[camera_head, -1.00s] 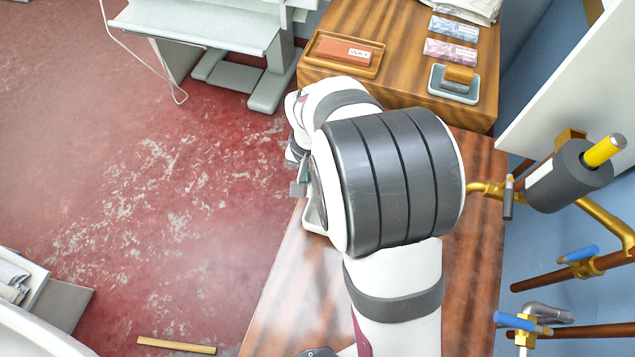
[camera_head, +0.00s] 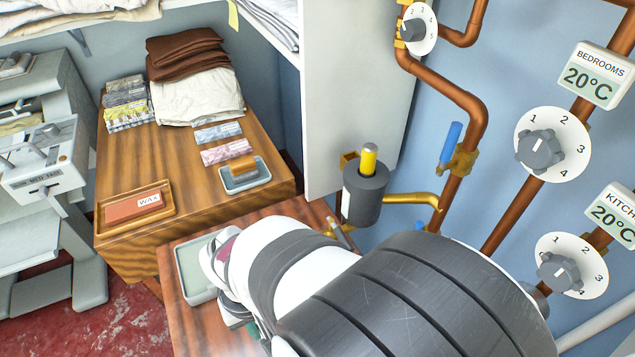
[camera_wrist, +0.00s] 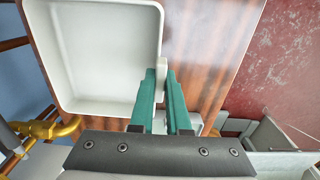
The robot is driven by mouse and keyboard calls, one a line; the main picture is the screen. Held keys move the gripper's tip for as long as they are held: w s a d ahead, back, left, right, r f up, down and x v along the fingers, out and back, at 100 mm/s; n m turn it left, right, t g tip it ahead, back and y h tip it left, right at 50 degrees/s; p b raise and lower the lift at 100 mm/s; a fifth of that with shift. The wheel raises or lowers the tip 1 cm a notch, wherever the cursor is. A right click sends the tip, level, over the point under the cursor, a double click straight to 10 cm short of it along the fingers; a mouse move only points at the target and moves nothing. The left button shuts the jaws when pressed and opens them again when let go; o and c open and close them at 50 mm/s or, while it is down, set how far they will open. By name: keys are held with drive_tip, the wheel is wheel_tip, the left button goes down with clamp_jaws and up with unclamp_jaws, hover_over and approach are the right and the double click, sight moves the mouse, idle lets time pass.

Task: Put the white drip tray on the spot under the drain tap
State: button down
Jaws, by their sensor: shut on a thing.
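In the wrist view the tray (camera_wrist: 95,50) fills the upper left, empty. My gripper (camera_wrist: 163,75) is shut on the tab at its rim, one teal finger on each side. I cannot tell whether the tray rests on the bench or is just above it. The drain tap (camera_head: 338,232), with a grey lever and brass spout, is right of the tray, below a grey cylinder. The spot under it is hidden by my arm.
The lower bench (camera_head: 290,212) shows bare wood between tray and tap. A higher wooden cabinet (camera_head: 130,165) behind holds a wax dish (camera_head: 135,207), a soap dish (camera_head: 244,178) and folded cloths. A grey cylinder (camera_head: 363,195) and copper pipes (camera_head: 470,140) line the blue wall.

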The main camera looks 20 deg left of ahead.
drive_tip(key=s+d+f, duration=0.1)
drive_tip(key=d, duration=0.1)
drive_tip(key=d+f, duration=0.1)
drive_tip(key=d, duration=0.2)
drive_tip(key=s+d+f, duration=0.1)
drive_tip(key=d, duration=0.1)
drive_tip(key=shift+s+d+f, duration=0.25)
drive_tip(key=shift+s+d, duration=0.05)
drive_tip(key=shift+d, duration=0.05)
drive_tip(key=shift+w+a+f, duration=0.6)
drive_tip(key=shift+w+a, duration=1.45)
drive_tip(key=shift+w+a+f, duration=0.65)
drive_tip(key=shift+w+a, duration=1.35)
drive_tip(key=shift+w, duration=0.1)
drive_tip(key=shift+w+a+f, duration=0.6)
drive_tip(key=shift+w+a, duration=1.45)
drive_tip(key=shift+f, duration=0.15)
drive_tip(key=c, duration=0.9)
unclamp_jaws()
